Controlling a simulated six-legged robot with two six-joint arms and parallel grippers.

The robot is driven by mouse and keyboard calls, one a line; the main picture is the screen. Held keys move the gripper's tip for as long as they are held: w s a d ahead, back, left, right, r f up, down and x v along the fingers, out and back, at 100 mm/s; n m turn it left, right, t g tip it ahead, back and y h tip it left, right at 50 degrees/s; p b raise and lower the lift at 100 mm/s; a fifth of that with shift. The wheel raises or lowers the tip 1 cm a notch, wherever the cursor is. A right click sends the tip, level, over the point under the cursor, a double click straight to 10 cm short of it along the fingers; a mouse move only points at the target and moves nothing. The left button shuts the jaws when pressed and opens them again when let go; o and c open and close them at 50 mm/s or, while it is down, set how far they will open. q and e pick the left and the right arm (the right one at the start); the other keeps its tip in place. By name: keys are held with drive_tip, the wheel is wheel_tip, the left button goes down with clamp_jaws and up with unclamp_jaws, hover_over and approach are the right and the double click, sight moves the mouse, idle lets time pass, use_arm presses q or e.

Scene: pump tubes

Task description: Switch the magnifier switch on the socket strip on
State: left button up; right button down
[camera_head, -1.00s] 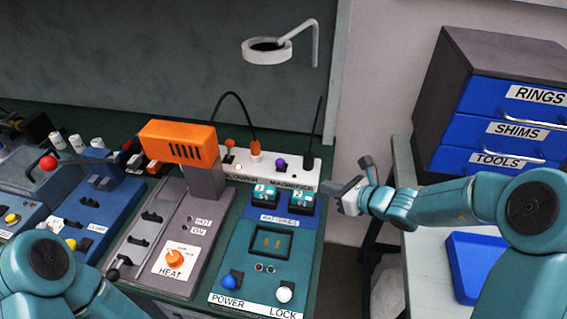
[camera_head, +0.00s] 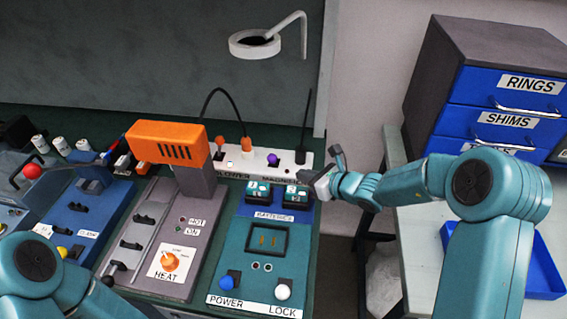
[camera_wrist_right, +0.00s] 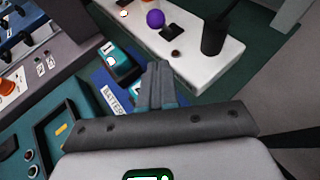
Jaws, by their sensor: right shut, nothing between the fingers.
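The white socket strip (camera_head: 250,160) lies along the back of the bench and also shows in the right wrist view (camera_wrist_right: 205,62). A purple ball-topped switch (camera_head: 272,158) stands on it above the magnifier label; in the wrist view the purple ball (camera_wrist_right: 155,18) sits beside a small black base. I cannot tell which way the switch is set. My right gripper (camera_head: 308,181) is shut and empty, just right of and in front of the strip's right end. In the wrist view its closed fingers (camera_wrist_right: 158,82) point toward the strip, apart from the switch. My left gripper is out of view.
A black plug (camera_head: 304,156) with an upright cable stands at the strip's right end. A teal panel (camera_head: 232,262) lies in front. The ring magnifier (camera_head: 255,44) hangs above.

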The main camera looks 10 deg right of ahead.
sight(272, 160)
drive_tip(key=w+a, duration=0.1)
drive_tip(key=w, duration=0.1)
drive_tip(key=w+a+f+p, duration=0.1)
drive_tip(key=w, duration=0.1)
drive_tip(key=w+a+p, duration=0.1)
drive_tip(key=w+a, duration=0.1)
drive_tip(key=shift+w+a+f, duration=0.1)
drive_tip(key=shift+w+f, duration=0.1)
drive_tip(key=shift+w, duration=0.05)
drive_tip(key=shift+w+a, duration=0.1)
drive_tip(key=shift+r, duration=0.15)
drive_tip(key=shift+w, duration=0.2)
drive_tip(key=shift+r, duration=0.2)
drive_tip(key=shift+w, duration=0.2)
drive_tip(key=shift+w+d+r, duration=0.15)
drive_tip(key=shift+d+r, duration=0.1)
